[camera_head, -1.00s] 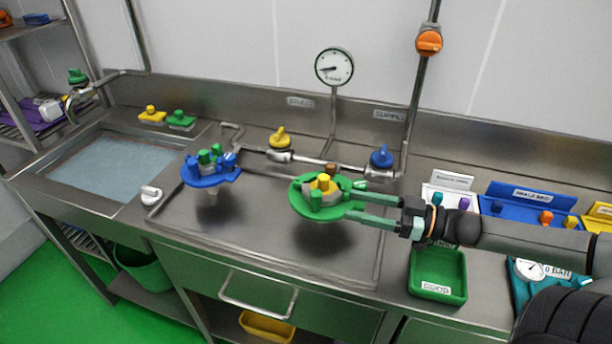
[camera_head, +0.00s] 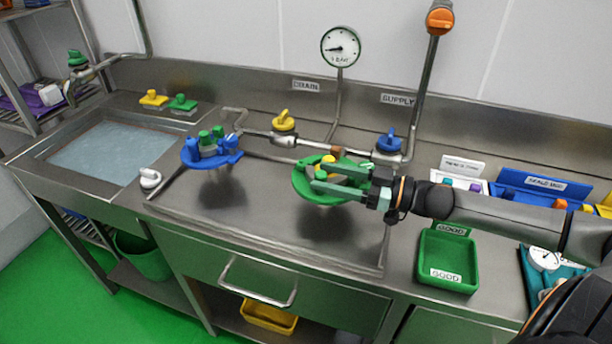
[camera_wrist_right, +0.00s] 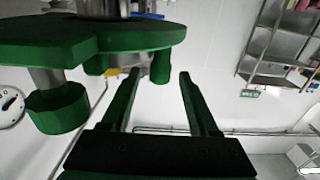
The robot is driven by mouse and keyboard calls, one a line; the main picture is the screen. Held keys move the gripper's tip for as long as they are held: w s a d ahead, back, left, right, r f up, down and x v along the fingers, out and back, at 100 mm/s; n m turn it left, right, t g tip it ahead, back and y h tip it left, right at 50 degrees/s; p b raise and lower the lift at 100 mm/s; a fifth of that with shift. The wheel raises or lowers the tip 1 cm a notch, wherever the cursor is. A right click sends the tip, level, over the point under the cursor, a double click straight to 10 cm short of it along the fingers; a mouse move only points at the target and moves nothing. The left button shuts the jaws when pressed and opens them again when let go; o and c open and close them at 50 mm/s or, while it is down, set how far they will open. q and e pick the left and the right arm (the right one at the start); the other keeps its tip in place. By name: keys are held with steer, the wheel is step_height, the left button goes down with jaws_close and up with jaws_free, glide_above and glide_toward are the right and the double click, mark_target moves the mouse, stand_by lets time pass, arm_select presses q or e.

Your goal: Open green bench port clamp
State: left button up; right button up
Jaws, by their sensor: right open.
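The green bench port (camera_head: 302,181) is a green disc with knobs and a yellow piece in its middle, held above the steel bench. My right gripper (camera_head: 322,177) comes in from the right, open, with its green fingers over the disc and partly hiding it. In the right wrist view the green disc (camera_wrist_right: 40,42) fills the upper left. A short green post (camera_wrist_right: 160,67) shows between the open fingertips (camera_wrist_right: 159,74); I cannot tell whether they touch it. A larger green knob (camera_wrist_right: 57,108) lies left of the fingers. My left gripper is not in view.
A blue port (camera_head: 205,160) stands to the left. Behind are a yellow valve (camera_head: 283,121), a blue valve (camera_head: 389,142) and a gauge (camera_head: 341,46). A green GOOD tray (camera_head: 447,262) sits front right, below my right arm. The sink (camera_head: 62,150) is at the left.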

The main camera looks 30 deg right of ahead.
steer(key=shift+x, duration=2.5)
jaws_close()
